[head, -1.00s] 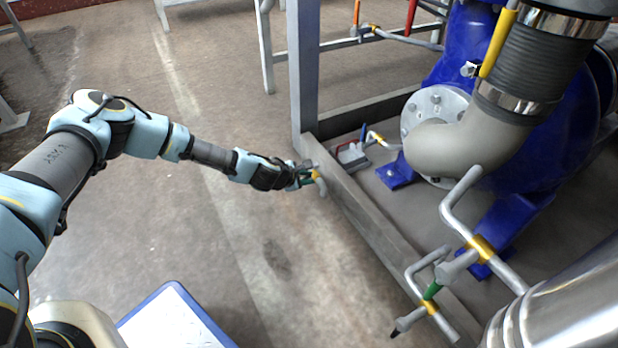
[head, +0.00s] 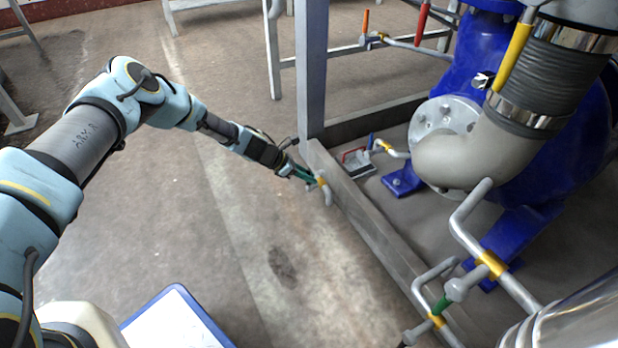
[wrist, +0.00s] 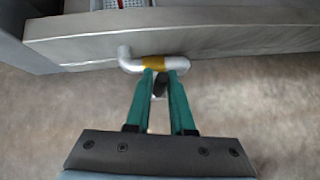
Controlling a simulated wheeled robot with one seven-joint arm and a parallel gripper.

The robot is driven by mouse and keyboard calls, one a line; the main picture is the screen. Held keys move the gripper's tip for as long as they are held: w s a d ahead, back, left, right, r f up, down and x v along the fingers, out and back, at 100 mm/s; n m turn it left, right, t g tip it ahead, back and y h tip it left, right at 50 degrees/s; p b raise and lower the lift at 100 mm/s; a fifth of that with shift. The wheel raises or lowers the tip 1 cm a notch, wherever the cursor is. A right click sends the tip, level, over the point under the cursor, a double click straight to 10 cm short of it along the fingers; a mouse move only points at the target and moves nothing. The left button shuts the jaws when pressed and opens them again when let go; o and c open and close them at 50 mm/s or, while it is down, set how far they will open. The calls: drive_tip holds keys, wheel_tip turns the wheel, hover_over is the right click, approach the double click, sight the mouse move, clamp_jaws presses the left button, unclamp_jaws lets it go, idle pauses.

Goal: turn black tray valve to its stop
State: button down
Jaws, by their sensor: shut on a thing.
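The valve is a bent grey pipe with a yellow band (head: 322,181) on the outer side of the low grey frame beam. In the wrist view its yellow band (wrist: 157,62) sits on the pipe just past my fingertips. A short black handle (wrist: 160,86) shows between my two green fingers, partly hidden by them. My gripper (head: 305,175) reaches the valve from the left, and its fingers (wrist: 163,76) are shut on the black handle. The handle's exact angle is hard to see in the head view.
The grey frame beam (head: 365,215) runs just behind the valve, with an upright post (head: 313,70) near it. A small tray with red and white (head: 357,160) lies beyond the beam. Other yellow-banded valves (head: 492,264) and a blue pump stand right. Open floor lies left.

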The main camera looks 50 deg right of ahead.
drive_tip(key=shift+w, duration=0.15)
drive_tip(key=c, duration=0.8)
unclamp_jaws()
drive_tip(key=p+v, duration=0.4)
drive_tip(key=v, duration=0.6)
drive_tip(key=shift+a+r, duration=0.2)
drive_tip(key=shift+r, duration=0.05)
